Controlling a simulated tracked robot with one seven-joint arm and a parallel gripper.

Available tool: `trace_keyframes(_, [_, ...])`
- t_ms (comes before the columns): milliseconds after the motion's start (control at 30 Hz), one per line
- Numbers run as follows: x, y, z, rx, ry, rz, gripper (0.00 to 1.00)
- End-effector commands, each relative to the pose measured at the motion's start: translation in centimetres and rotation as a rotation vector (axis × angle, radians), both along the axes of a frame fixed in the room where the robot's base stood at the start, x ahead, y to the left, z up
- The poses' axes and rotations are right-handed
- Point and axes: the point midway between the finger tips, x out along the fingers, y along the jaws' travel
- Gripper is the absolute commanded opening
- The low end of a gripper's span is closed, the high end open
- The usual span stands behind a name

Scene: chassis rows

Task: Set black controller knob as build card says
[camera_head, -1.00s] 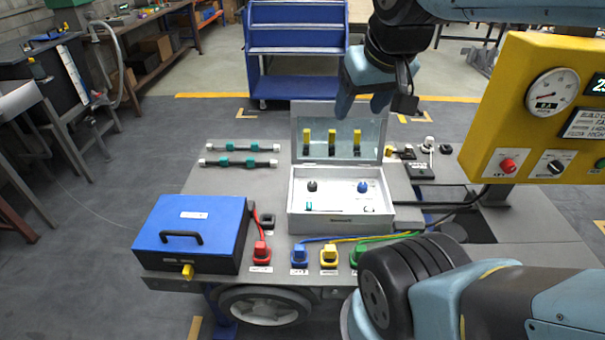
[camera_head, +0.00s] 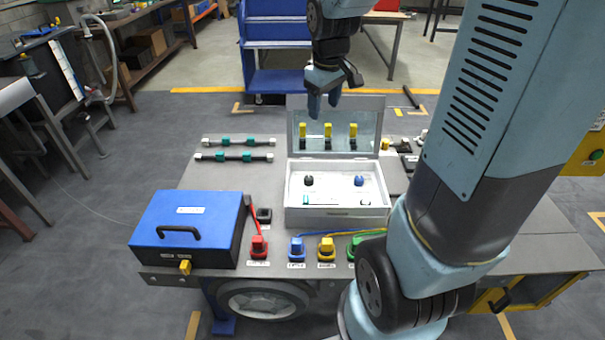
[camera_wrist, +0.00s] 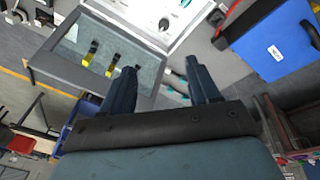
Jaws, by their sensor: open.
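The controller box (camera_head: 335,218) is pale grey, with its lid (camera_head: 361,125) standing open, in the middle of the grey bench. The black knob (camera_head: 309,181) is on its white panel, left of a blue knob (camera_head: 359,181). A dark knob (camera_wrist: 163,24) shows on the panel in the wrist view. My gripper (camera_head: 323,104) is open and empty, high over the lid's top edge and apart from the knobs. Its two spread fingers also show in the wrist view (camera_wrist: 162,80). The build card is not visible now; my arm covers most of the yellow panel (camera_head: 586,160).
Several yellow-topped levers (camera_head: 328,131) show at the lid. A blue case (camera_head: 190,222) stands at left; red (camera_head: 259,246), blue (camera_head: 297,249), yellow (camera_head: 327,249) and green plugs line the front. Two rods (camera_head: 235,157) lie at back left. A blue cart (camera_head: 275,82) stands behind.

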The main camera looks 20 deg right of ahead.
Motion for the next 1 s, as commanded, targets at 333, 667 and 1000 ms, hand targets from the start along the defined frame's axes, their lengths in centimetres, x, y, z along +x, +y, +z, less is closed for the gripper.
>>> trace_keyframes(333, [5.2, -0.1, -7.4, -0.013, 0.108, 0.161, 0.61])
trace_keyframes(667, [8.6, 0.0, -14.8, -0.002, 0.192, 0.306, 0.61])
trace_keyframes(1000, [9.6, 0.1, -18.2, 0.009, 0.219, 0.366, 0.61])
